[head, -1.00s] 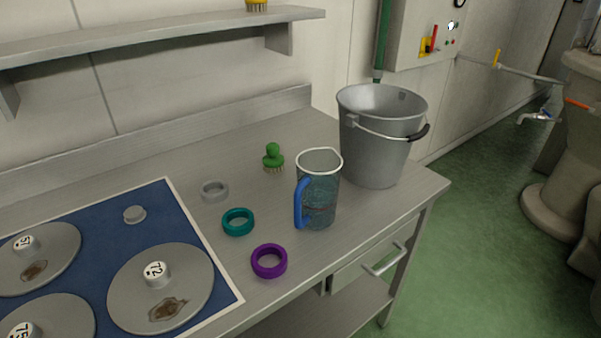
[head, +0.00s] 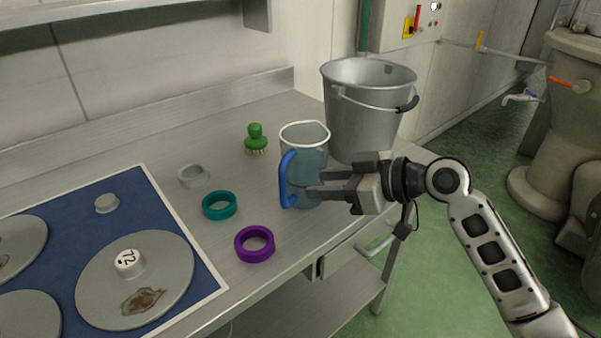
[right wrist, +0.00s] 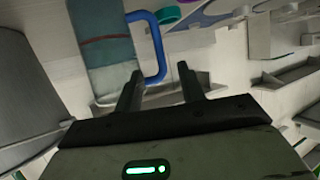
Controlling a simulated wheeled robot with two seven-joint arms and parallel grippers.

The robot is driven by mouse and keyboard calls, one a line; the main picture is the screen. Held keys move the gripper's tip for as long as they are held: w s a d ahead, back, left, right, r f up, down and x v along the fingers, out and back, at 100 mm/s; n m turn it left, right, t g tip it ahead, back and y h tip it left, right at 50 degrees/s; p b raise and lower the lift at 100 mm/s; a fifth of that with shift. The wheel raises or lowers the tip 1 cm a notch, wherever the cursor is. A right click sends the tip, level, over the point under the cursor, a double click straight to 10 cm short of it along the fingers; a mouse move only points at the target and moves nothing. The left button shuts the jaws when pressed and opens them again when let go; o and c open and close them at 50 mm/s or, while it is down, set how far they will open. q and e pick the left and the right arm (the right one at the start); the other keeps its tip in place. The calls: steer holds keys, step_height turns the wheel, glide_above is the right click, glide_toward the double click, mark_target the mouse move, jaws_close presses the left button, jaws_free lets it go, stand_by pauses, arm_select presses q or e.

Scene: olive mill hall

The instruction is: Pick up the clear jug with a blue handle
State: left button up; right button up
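The clear jug (head: 305,152) stands upright on the steel worktop, with a white rim, bluish see-through walls and a blue handle (head: 286,180) on its left side. My right gripper (head: 315,183) reaches in from the right, its fingers in front of the jug's lower right part. In the right wrist view the fingers (right wrist: 159,80) are apart with nothing held between them. The jug (right wrist: 104,50) shows there at upper left, and its blue handle (right wrist: 158,45) lies just past the fingertips. I cannot tell whether a finger touches the jug. My left gripper is out of view.
A steel bucket (head: 360,115) stands close behind the jug. A green brush (head: 255,138), a grey ring (head: 193,177), a teal ring (head: 219,205) and a purple ring (head: 254,244) lie to the left. A blue mat (head: 75,220) holds several grey discs.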

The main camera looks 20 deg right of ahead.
mark_target(286, 186)
steer(key=x, duration=0.5)
steer(key=p+x, duration=0.1)
steer(key=x, duration=0.4)
steer(key=shift+f, duration=0.25)
steer(key=shift+d, duration=0.1)
jaws_close()
stand_by(0.6)
steer(key=shift+r+p, duration=0.15)
steer(key=shift+p, duration=0.15)
